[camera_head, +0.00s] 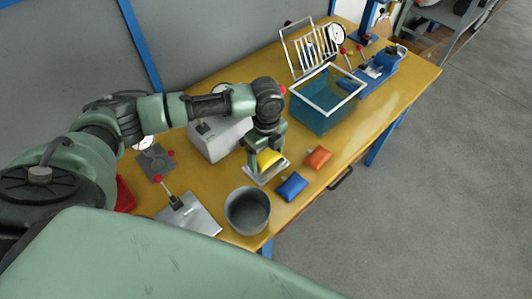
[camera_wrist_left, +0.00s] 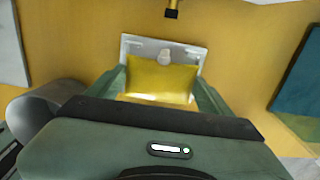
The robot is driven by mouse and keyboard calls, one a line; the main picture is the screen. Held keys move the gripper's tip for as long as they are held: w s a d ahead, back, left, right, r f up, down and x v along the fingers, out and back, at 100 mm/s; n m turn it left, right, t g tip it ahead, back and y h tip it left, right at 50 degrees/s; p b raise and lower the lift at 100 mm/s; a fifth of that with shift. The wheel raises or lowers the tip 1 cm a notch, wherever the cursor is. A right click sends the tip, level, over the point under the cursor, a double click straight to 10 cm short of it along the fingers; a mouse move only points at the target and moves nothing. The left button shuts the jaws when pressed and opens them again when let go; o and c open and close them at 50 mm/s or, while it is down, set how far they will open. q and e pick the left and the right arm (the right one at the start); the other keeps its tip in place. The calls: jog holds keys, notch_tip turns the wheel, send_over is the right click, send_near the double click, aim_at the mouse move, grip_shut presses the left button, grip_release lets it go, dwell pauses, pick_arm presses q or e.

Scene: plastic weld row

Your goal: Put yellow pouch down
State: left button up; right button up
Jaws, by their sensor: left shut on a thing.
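The yellow pouch (camera_head: 267,158) is between the fingers of my left gripper (camera_head: 262,166), which is shut on it. In the left wrist view the yellow pouch (camera_wrist_left: 161,80) spans the gap between both green fingertips. A pale grey plate (camera_head: 264,178) lies under the pouch on the table, and its edge shows behind the pouch in the wrist view (camera_wrist_left: 130,47). I cannot tell whether the pouch touches the plate. A blue pouch (camera_head: 291,187) and an orange pouch (camera_head: 317,157) lie to the right of the gripper. My right gripper is not seen.
The yellow table (camera_head: 398,87) has a grey pot (camera_head: 247,211) near its front edge. A teal bin (camera_head: 320,115) with a white rim stands beyond the pouches. A grey box (camera_head: 222,140) is left of my gripper. A metal plate device (camera_head: 189,216) lies farther left.

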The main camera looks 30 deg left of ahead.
aim_at(266, 155)
pick_arm(q)
jog(key=shift+f, duration=0.25)
jog(key=o, duration=1.3)
jog(key=shift+r, duration=0.1)
notch_tip(266, 155, up, 13)
jog(key=shift+r+b, duration=0.1)
jog(key=shift+b, duration=0.8)
